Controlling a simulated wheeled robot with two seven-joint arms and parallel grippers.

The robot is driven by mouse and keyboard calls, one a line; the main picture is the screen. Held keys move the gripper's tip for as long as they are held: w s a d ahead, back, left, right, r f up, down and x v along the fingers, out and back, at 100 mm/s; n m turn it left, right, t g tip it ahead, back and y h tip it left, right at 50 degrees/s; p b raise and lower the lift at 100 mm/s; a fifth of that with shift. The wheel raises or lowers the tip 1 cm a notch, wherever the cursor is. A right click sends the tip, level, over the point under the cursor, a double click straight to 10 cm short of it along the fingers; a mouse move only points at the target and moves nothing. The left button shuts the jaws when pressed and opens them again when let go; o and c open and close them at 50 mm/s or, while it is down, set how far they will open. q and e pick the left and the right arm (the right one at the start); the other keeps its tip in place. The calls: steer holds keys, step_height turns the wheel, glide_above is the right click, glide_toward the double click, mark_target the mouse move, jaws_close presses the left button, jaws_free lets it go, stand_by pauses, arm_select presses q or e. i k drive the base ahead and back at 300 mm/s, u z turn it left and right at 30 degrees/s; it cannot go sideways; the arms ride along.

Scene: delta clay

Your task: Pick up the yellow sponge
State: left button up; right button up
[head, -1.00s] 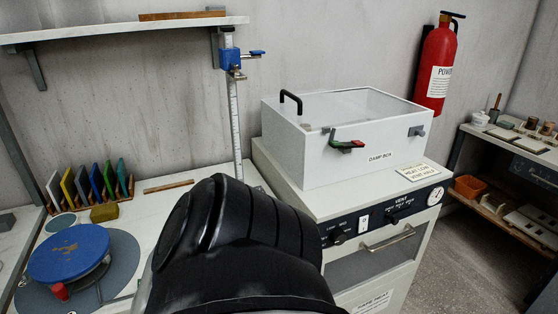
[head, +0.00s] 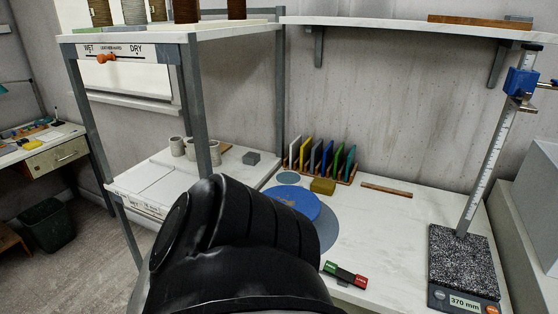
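A small mustard-yellow block (head: 323,186) lies on the white worktop in front of a rack of coloured tiles; it may be the sponge, but its texture is too small to tell. A brighter yellow object (head: 32,144) lies on the desk at the far left, also too small to identify. Neither of my grippers shows. A black link of my own arm fills the bottom centre and hides part of the worktop and of the blue disc.
A blue round disc (head: 293,203) sits on the worktop (head: 385,215), left of the mustard block. A tile rack (head: 346,178) stands behind the block. A height gauge (head: 464,267) stands at right. A red-and-green bar (head: 345,275) lies near the front. A shelf post (head: 194,105) rises at left.

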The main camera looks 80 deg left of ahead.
mark_target(322, 186)
steer(key=u, duration=2.7)
